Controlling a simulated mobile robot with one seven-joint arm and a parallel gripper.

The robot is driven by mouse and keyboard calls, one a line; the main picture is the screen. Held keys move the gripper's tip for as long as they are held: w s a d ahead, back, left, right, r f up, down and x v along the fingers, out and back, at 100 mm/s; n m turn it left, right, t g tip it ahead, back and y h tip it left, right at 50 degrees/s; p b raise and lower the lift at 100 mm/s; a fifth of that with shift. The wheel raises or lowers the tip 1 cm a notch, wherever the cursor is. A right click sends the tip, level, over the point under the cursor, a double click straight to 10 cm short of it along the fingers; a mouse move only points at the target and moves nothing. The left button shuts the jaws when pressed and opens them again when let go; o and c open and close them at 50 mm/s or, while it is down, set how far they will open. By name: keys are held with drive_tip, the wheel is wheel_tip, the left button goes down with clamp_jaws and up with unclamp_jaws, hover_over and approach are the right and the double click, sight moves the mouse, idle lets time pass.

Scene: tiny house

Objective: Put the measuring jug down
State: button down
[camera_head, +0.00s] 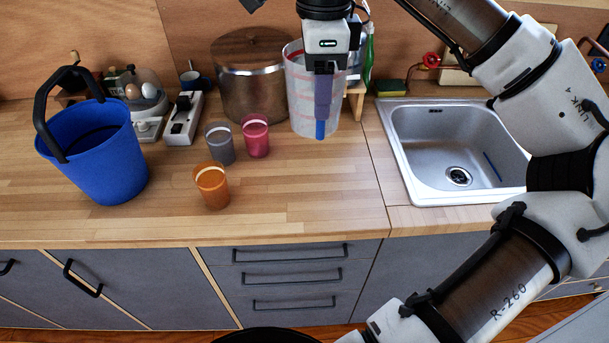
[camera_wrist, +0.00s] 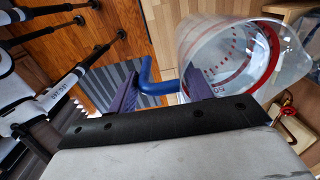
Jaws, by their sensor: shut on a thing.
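The measuring jug (camera_head: 301,92) is clear with red markings and a blue handle. It is upright above or on the wooden counter, in front of the wall at the back. My gripper (camera_head: 322,110) comes down in front of it, shut on the blue handle. In the wrist view the jug (camera_wrist: 228,62) is at the upper right, open end towards the camera, and the blue handle (camera_wrist: 150,84) lies between the purple fingers of my gripper (camera_wrist: 160,88). I cannot tell whether the base touches the counter (camera_head: 300,195).
A metal pot with a wooden lid (camera_head: 252,92) stands close left of the jug. Pink (camera_head: 256,138), grey (camera_head: 220,146) and orange (camera_head: 212,188) cups stand front left. A blue bucket (camera_head: 100,155) is far left; a sink (camera_head: 440,140) is right. The counter's front middle is clear.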

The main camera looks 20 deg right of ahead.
drive_tip(key=shift+w, duration=0.4)
drive_tip(key=shift+f, duration=0.25)
wheel_tip(320, 180, down, 19)
drive_tip(key=b, duration=1.4)
drive_tip(key=shift+f, duration=0.15)
drive_tip(key=shift+f+b, duration=0.15)
drive_tip(key=shift+b, duration=0.15)
drive_tip(key=c, duration=0.6)
unclamp_jaws()
wheel_tip(320, 180, up, 12)
drive_tip(key=p, duration=0.8)
drive_tip(key=shift+s+p, duration=0.1)
drive_tip(key=shift+p, duration=0.2)
